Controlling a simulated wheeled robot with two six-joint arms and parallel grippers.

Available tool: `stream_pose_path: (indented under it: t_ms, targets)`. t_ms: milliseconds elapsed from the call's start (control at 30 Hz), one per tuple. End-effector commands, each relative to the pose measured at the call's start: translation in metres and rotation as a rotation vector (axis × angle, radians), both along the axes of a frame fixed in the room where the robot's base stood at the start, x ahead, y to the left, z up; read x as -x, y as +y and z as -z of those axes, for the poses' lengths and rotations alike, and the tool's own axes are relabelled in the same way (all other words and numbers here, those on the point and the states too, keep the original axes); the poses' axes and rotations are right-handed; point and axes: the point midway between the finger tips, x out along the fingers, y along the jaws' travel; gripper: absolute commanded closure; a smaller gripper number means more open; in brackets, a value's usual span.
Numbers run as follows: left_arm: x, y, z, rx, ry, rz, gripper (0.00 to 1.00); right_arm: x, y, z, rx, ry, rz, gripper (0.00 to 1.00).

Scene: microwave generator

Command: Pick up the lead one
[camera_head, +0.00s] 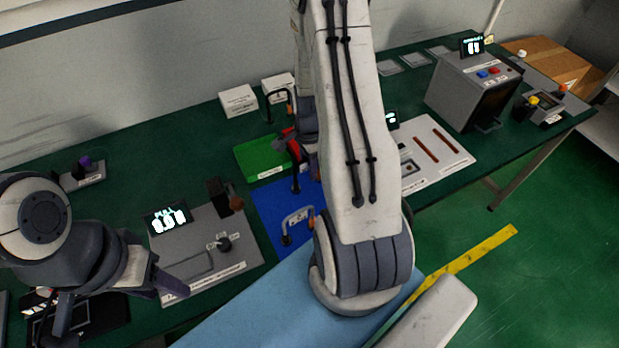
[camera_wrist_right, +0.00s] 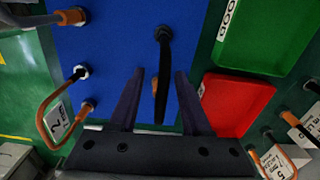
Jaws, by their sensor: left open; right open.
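Several leads lie on and around a blue mat (camera_head: 267,198), which also shows in the right wrist view (camera_wrist_right: 112,25). In the right wrist view a dark lead (camera_wrist_right: 163,55) with a ring end stands between the fingers of my open right gripper (camera_wrist_right: 155,80); I see no closed contact. In the head view a tagged lead (camera_head: 298,218) lies on the mat. My right arm hides much of its gripper there. My left gripper (camera_head: 163,287) is open by the grey panel.
A green tray (camera_head: 257,158) and a red tray (camera_wrist_right: 235,100) lie beside the mat. More orange leads with tags (camera_wrist_right: 280,163) lie at the right wrist view's lower right. A grey panel with a display (camera_head: 205,245) stands left. A dark box device (camera_head: 470,90) stands at the far right.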

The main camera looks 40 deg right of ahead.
Motion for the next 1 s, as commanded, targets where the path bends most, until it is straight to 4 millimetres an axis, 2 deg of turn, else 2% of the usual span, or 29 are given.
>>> stream_pose_path:
  t_ms: [67, 100, 167, 200, 667, 867, 1000]
  targets:
    - [0.000, 0.000, 0.000, 0.000, 0.000, 0.000, 0.50, 0.000, 0.000, 0.000, 0.000, 0.000, 0.000, 0.56]
    - [0.000, 0.000, 0.000, 0.000, 0.000, 0.000, 0.50, 0.000, 0.000, 0.000, 0.000, 0.000, 0.000, 0.71]
    - [0.000, 0.000, 0.000, 0.000, 0.000, 0.000, 0.50, 0.000, 0.000, 0.000, 0.000, 0.000, 0.000, 0.94]
    - [0.000, 0.000, 0.000, 0.000, 0.000, 0.000, 0.50, 0.000, 0.000, 0.000, 0.000, 0.000, 0.000, 1.00]
    - [0.000, 0.000, 0.002, 0.000, 0.000, 0.000, 0.50, -0.001, -0.001, -0.007, 0.002, -0.003, 0.000, 1.00]
    - [0.000, 0.000, 0.007, 0.000, 0.000, 0.000, 0.50, -0.002, -0.001, -0.032, 0.003, -0.007, 0.000, 1.00]
    - [0.000, 0.000, 0.011, 0.000, 0.000, 0.001, 0.50, -0.002, -0.001, -0.060, 0.005, -0.008, 0.000, 1.00]
